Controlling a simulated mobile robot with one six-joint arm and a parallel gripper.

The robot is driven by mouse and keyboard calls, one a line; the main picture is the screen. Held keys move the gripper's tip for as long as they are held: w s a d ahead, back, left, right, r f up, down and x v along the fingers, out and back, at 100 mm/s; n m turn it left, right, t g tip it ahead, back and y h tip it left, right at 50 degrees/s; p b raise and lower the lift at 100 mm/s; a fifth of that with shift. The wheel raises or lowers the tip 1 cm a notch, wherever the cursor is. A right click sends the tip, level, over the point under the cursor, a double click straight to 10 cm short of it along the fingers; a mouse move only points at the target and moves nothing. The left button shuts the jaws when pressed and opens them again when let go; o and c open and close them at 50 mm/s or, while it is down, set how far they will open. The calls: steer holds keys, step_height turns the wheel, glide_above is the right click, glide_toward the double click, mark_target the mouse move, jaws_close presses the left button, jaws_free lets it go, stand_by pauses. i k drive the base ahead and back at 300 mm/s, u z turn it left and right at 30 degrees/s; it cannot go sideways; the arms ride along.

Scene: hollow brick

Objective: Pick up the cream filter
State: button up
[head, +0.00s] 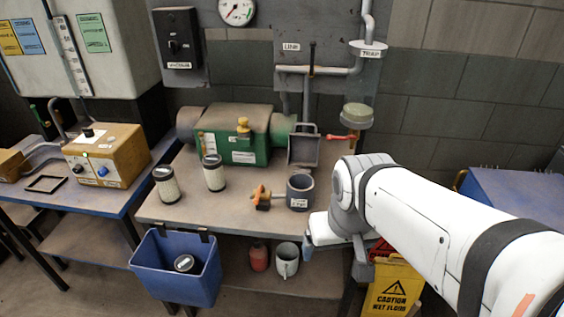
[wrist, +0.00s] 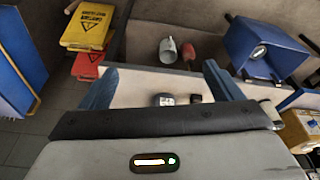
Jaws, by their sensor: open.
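Two cream cylindrical filters with dark ends stand upright on the table in the head view, one at the front left (head: 167,186) and one a little behind it to the right (head: 214,175). I cannot tell which is the one named. My gripper (head: 308,231) is at the table's front right edge, well to the right of the upright filters. In the wrist view my gripper (wrist: 162,82) has its blue fingers wide apart, with nothing held.
A dark pot (head: 300,190) and an orange-handled valve (head: 261,195) stand between the filters and my gripper. A green machine (head: 235,140) is behind them. The blue bin (head: 160,280) hangs at the front. A yellow caution sign (head: 392,290) stands below my arm.

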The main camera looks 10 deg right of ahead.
mark_target(164, 177)
steer(key=z, duration=2.65)
steer(key=k, duration=2.05)
steer(key=u, duration=2.1)
steer(key=i, duration=0.75)
